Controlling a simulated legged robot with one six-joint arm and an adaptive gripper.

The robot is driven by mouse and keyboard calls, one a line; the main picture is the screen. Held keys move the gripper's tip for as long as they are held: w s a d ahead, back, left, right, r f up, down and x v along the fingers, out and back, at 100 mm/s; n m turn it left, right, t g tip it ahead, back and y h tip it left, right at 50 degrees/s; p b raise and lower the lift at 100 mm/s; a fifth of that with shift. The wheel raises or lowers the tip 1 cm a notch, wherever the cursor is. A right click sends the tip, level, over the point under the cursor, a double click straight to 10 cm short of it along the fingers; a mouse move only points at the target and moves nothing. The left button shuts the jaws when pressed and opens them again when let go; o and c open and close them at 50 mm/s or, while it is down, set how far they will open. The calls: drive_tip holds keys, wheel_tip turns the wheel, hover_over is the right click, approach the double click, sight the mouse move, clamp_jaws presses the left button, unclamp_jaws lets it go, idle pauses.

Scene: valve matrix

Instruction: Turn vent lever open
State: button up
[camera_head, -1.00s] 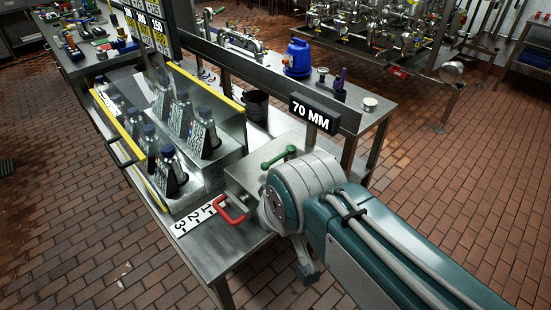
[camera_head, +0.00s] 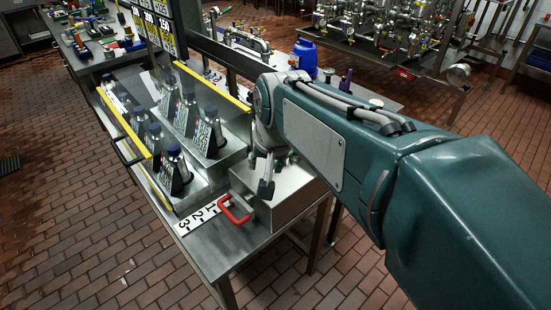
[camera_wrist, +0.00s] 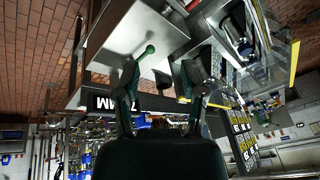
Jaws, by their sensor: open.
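A metal box (camera_head: 285,195) stands on the bench's front end. A red loop handle (camera_head: 236,210) sits at its left side. A green-knobbed lever (camera_wrist: 148,51) shows against a pale metal face in the wrist view, ahead of the fingers and nearer the left one. In the head view my arm hides most of that lever. No marking tells which one is the vent lever. My gripper (camera_wrist: 160,72) is open, its two fingers spread with nothing held between them. In the head view one finger (camera_head: 266,186) hangs over the box; the other is not clear.
A "1 2 3" label strip (camera_head: 201,216) lies beside the red handle. A yellow-edged rack of bottles (camera_head: 208,132) stands left of the box. A blue container (camera_head: 305,56) stands behind my arm. The "70 MM" sign shows partly upside down in the wrist view (camera_wrist: 115,104).

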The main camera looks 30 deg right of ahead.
drive_tip(key=w+d+f+m+g, duration=0.1)
drive_tip(key=w+d+f+m, duration=0.4)
drive_tip(key=w, duration=0.3)
drive_tip(key=w+d+f+m+g, duration=0.1)
drive_tip(key=w+d+f+m, duration=0.25)
drive_tip(key=w+d, duration=0.4)
drive_tip(key=shift+m+y, duration=0.3)
drive_tip(key=shift+m, duration=0.05)
drive_tip(key=w+f, duration=0.1)
drive_tip(key=f, duration=0.2)
drive_tip(key=w+f, duration=0.1)
drive_tip(key=f, duration=0.3)
drive_tip(key=a+f, duration=0.1)
drive_tip(key=f, duration=0.2)
drive_tip(key=shift+w+f, duration=0.25)
drive_tip(key=shift+w, duration=0.15)
clamp_jaws()
